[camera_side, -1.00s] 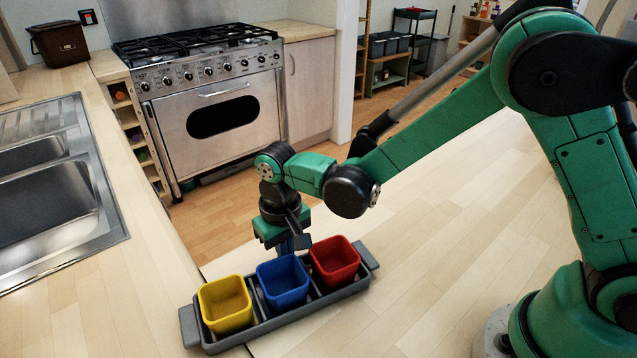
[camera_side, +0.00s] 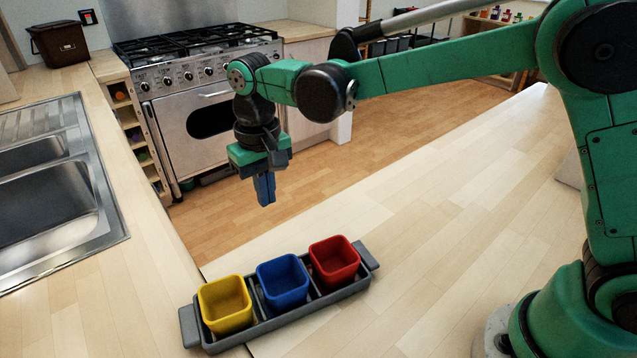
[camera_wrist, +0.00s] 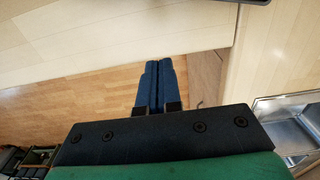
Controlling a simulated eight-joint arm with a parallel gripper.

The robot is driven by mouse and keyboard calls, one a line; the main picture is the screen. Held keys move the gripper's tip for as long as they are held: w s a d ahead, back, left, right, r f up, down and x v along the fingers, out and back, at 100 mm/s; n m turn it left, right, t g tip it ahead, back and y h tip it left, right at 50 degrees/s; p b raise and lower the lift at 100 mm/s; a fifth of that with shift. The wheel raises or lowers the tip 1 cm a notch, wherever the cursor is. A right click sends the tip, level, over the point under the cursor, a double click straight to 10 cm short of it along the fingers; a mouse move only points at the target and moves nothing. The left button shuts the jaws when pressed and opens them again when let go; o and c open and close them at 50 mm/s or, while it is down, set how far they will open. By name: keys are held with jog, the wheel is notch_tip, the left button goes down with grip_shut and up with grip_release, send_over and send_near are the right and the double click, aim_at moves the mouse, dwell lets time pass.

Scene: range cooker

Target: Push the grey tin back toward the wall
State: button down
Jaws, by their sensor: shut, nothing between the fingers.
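The grey tin (camera_side: 290,320) is a long shallow tray with a handle at each end. It sits at the counter corner and holds a yellow pot (camera_side: 225,318), a blue pot (camera_side: 284,298) and a red pot (camera_side: 334,276) in a row. My gripper (camera_side: 265,201) is shut and empty, with its blue fingers pointing down. In the side view it hangs above and beyond the tin, apart from it. In the wrist view the shut fingers (camera_wrist: 154,66) show against the wooden floor, and a dark edge at the top may be part of the tin.
A steel sink (camera_side: 60,195) is set in the left counter. A range cooker (camera_side: 215,110) stands at the back across the floor gap. A brown bin (camera_side: 60,44) stands at the back left. The wooden counter (camera_side: 430,240) right of the tin is clear.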

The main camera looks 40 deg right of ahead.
jog(key=shift+r, duration=0.15)
jog(key=c, duration=1.4)
grip_release()
jog(key=o, duration=0.4)
jog(key=shift+a, duration=0.3)
jog(key=o, duration=1)
jog(key=s+a+f+n, duration=0.1)
jog(key=a+f+n, duration=0.1)
jog(key=a+n, duration=0.5)
jog(key=shift+s+a, duration=0.25)
jog(key=shift+s, duration=0.1)
jog(key=n, duration=0.8)
send_over(188, 324)
notch_tip(188, 324, down, 3)
jog(key=shift+r, duration=0.15)
